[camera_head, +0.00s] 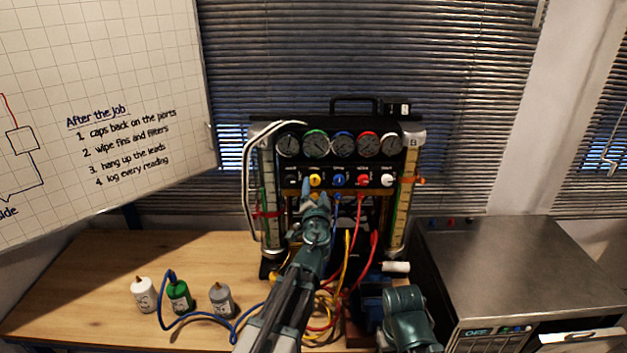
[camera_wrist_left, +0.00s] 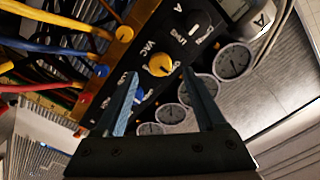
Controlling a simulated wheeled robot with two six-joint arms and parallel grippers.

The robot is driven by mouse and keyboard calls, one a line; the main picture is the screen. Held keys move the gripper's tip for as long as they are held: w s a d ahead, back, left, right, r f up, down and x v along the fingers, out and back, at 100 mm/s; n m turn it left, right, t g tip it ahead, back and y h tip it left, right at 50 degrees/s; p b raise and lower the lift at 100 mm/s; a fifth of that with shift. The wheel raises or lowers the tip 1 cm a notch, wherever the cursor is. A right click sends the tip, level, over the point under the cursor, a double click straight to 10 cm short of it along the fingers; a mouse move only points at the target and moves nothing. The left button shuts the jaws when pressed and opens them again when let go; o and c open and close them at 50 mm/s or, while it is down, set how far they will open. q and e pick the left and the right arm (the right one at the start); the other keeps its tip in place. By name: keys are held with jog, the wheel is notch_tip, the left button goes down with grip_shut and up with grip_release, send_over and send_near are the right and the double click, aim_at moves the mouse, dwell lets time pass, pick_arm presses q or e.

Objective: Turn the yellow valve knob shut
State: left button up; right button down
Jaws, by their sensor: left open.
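The yellow valve knob (camera_head: 314,181) is on the black panel of the gauge rig (camera_head: 338,112), second from the left in the knob row. In the left wrist view the yellow knob (camera_wrist_left: 161,65) has a pale mark on its face. My left gripper (camera_head: 316,189) is open and empty, just in front of and a little below the knob. In the left wrist view my left gripper's fingertips (camera_wrist_left: 160,73) lie on either side of the knob in the picture; contact cannot be told. A teal part of my right arm shows at lower right; its fingers do not show.
A blue knob (camera_head: 339,181) is right of the yellow one, a black knob (camera_wrist_left: 194,22) on its other side. A red knob (camera_head: 362,181) and white knob (camera_head: 387,181) follow. Gauges sit above, coloured hoses below. Bottles (camera_head: 179,296) stand on the bench (camera_head: 75,295).

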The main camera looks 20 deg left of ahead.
aim_at(315, 182)
pick_arm(q)
jog(key=x, duration=0.5)
jog(key=shift+w, duration=0.15)
grip_shut()
